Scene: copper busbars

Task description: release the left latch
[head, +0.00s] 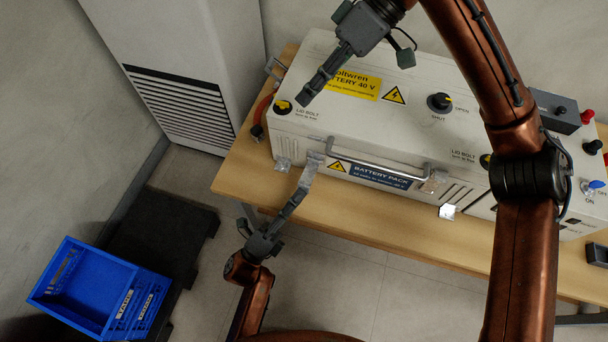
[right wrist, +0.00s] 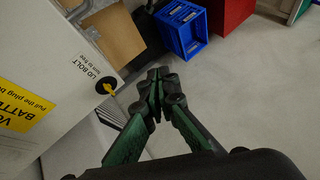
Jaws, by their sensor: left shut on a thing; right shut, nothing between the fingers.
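The white battery pack box (head: 420,110) lies on the wooden bench. My left gripper (head: 301,190) reaches up from below to its front face and is shut on the left latch (head: 311,168), a silver metal piece near the left end of the handle. The gripper partly covers the latch, and I cannot tell whether its hook is free. The right latch (head: 433,183) sits at the handle's other end. My right gripper (head: 308,98) is shut and empty above the lid's left part; it also shows shut in the right wrist view (right wrist: 157,75).
Black and yellow lid bolt knobs (head: 283,107) sit on the lid, one also in the right wrist view (right wrist: 105,88). A rotary switch (head: 439,102) stands mid-lid. A carry handle (head: 375,162) crosses the front.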

